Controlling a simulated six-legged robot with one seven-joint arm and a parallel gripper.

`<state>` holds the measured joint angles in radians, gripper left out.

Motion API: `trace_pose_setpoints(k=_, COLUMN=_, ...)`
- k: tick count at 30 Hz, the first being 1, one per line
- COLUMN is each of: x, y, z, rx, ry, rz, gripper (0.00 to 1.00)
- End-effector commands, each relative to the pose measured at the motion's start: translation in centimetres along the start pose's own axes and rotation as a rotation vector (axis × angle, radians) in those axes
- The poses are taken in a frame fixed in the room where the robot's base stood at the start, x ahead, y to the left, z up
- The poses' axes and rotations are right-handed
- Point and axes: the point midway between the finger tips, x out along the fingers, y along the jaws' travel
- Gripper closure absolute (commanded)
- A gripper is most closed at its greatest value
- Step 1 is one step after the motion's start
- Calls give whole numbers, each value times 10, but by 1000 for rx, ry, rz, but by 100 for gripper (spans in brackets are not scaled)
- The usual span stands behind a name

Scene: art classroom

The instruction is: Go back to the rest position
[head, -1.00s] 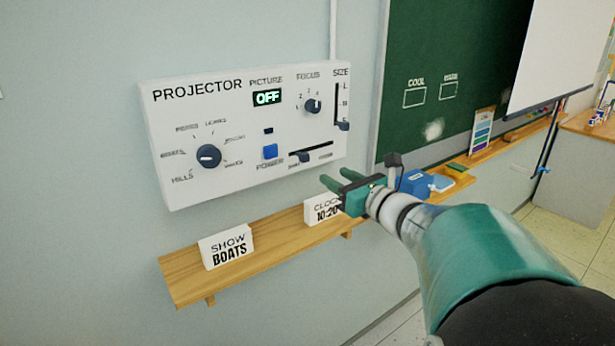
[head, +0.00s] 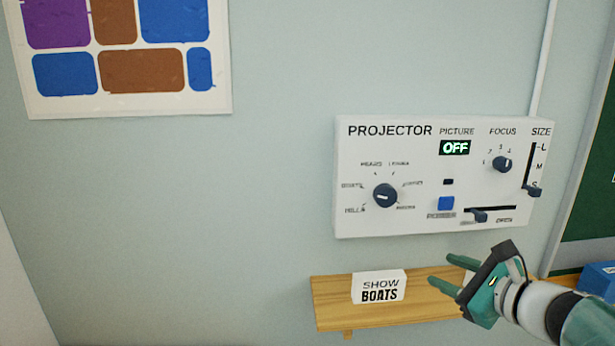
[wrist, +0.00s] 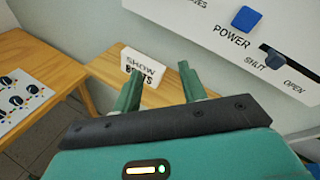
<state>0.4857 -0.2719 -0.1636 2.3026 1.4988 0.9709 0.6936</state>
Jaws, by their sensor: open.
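My gripper (head: 440,274) is open and empty in the head view, at the lower right, in front of the wooden shelf and below the projector panel. In the wrist view its two green fingers (wrist: 160,88) stand apart with nothing between them. The white projector panel (head: 350,215) hangs on the wall, and its picture display (head: 455,147) reads OFF. The blue power button (head: 446,203) also shows in the wrist view (wrist: 246,19). The shutter slider (head: 479,215) sits toward the left part of its slot.
A wooden shelf (head: 335,305) below the panel holds a white sign (head: 379,287) reading SHOW BOATS. A colored poster (head: 130,108) hangs upper left. A green chalkboard (head: 595,190) is at the right edge. In the wrist view a wooden surface (wrist: 22,50) holds a sheet with dark shapes (wrist: 20,100).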

Motion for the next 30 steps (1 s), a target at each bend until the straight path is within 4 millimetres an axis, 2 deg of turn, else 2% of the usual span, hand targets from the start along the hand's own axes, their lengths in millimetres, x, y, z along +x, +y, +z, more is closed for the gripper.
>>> trace_pose_setpoints(k=1, x=4, y=29, z=10, rx=-129, ry=19, rz=87, gripper=58)
trace_pose_setpoints(k=6, x=1, y=113, z=18, rx=-610, ry=81, rz=372, gripper=58)
trace_pose_setpoints(k=9, x=-9, y=151, z=14, rx=-906, ry=102, rz=526, gripper=58)
trace_pose_setpoints(k=12, x=-23, y=179, z=7, rx=-1210, ry=114, rz=671, gripper=58)
trace_pose_setpoints(k=16, x=-44, y=201, z=-3, rx=-1609, ry=123, rz=842, gripper=58)
trace_pose_setpoints(k=21, x=-64, y=205, z=-12, rx=-2025, ry=138, rz=1002, gripper=58)
trace_pose_setpoints(k=25, x=-71, y=203, z=-14, rx=-2169, ry=148, rz=1059, gripper=58)
trace_pose_setpoints(k=30, x=-72, y=202, z=-15, rx=-2193, ry=151, rz=1071, gripper=58)
